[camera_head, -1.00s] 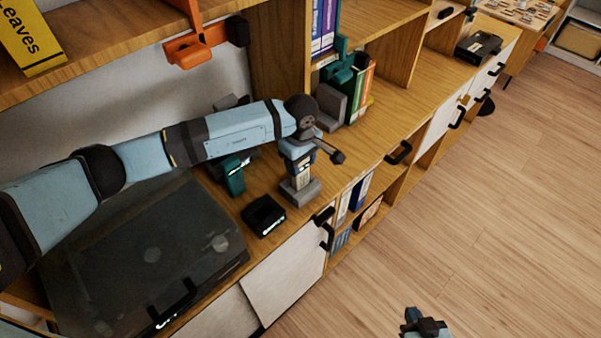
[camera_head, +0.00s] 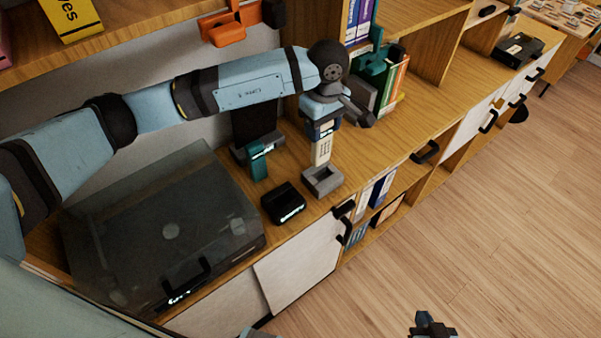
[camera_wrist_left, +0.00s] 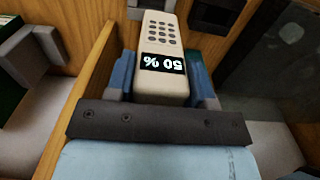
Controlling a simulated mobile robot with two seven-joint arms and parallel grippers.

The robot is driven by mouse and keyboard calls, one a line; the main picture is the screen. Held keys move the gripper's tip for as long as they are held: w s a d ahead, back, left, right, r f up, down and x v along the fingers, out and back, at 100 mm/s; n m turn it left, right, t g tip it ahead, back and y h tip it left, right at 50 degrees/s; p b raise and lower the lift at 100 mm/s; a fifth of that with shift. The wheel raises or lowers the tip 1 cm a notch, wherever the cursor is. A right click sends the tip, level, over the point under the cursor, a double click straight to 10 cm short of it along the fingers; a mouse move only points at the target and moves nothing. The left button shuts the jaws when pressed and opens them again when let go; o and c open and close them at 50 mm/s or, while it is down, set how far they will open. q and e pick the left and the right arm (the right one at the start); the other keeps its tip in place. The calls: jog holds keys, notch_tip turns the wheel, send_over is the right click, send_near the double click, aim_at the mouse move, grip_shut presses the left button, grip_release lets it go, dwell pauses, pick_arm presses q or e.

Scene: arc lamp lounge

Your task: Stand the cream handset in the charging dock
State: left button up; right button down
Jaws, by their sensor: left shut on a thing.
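The cream handset (camera_head: 322,150) is upright, keypad outward, in my left gripper (camera_head: 322,124). The left gripper is shut on its upper part. In the left wrist view the handset (camera_wrist_left: 165,50) lies between the blue fingers and its small display reads 50 %. The grey charging dock (camera_head: 322,188) stands on the wooden cabinet top just below the handset, with its hollow showing. The handset's lower end is close to the dock's back rim; I cannot tell whether they touch. My right gripper (camera_head: 432,326) is low at the bottom edge, over the floor, its jaws unclear.
A black box with a lit display (camera_head: 283,203) sits left of the dock. A turntable with a smoky lid (camera_head: 165,235) fills the left. Grey and teal bookends with books (camera_head: 392,88) stand behind right.

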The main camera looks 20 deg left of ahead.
pick_arm(q)
jog(key=s+a+p, duration=0.4)
jog(key=s+a, duration=0.2)
jog(key=s, duration=0.3)
notch_tip(320, 180, down, 10)
jog(key=p, duration=0.1)
jog(key=shift+s+a+r, duration=0.2)
jog(key=shift+s+a, duration=0.05)
jog(key=o, duration=0.9)
jog(key=shift+o, duration=0.3)
notch_tip(320, 180, up, 12)
jog(key=b, duration=0.1)
jog(key=shift+r+b, duration=0.15)
jog(key=shift+b, duration=0.25)
